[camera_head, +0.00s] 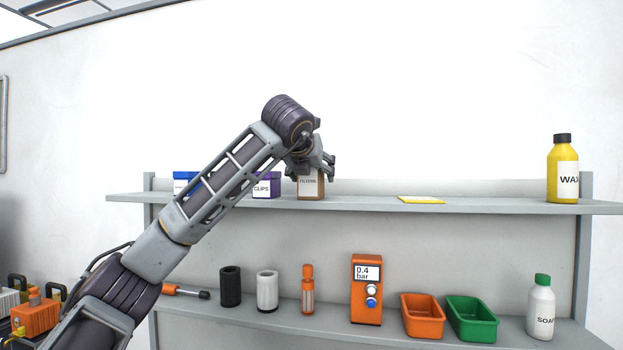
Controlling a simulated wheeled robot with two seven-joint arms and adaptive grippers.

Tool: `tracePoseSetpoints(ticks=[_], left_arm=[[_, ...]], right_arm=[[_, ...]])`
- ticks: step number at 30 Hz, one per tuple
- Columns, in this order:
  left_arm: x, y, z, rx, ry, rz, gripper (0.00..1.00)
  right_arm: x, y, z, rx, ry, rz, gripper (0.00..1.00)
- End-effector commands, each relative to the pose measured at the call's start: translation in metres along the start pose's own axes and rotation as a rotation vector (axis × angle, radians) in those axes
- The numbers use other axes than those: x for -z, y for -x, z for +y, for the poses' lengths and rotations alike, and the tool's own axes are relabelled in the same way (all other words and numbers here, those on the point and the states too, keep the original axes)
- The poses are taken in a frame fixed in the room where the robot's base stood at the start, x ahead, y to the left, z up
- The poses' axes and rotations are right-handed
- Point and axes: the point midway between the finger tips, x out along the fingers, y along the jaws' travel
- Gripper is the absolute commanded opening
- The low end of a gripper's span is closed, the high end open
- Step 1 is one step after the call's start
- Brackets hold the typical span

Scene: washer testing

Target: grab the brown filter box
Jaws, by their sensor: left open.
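The brown filter box (311,190) stands upright on the upper shelf. Its white label reads FILTERS. My left gripper (322,166) is at the top of the box, with its fingers over the box's upper part. The gripper is open, and whether its fingers touch the box cannot be told. My left arm crosses the view from the lower left, and the wrist is just above and left of the box. My right gripper is not in view.
The purple CLIPS box (266,188) stands close left of the filter box. A blue box (182,181) is farther left, partly behind my arm. A yellow card (421,200) and WAX bottle (562,170) are to the right. The lower shelf holds an orange gauge (366,290) and bins (472,320).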

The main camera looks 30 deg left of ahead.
Motion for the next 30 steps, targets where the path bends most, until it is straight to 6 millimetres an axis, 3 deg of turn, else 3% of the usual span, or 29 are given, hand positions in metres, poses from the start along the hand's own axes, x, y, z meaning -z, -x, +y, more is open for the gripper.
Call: tracePoseSetpoints(ticks=[6,21,30], left_arm=[[-0.001,-0.016,0.001,-0.001,0.001,0.0,0.74],[0.0,-0.017,0.0,0.0,0.001,0.0,0.73],[0.0,-0.017,0.0,0.0,0.001,-0.001,0.34]], right_arm=[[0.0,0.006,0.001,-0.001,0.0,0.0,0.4],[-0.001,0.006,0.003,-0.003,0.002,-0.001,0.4],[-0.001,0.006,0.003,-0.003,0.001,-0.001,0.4]])
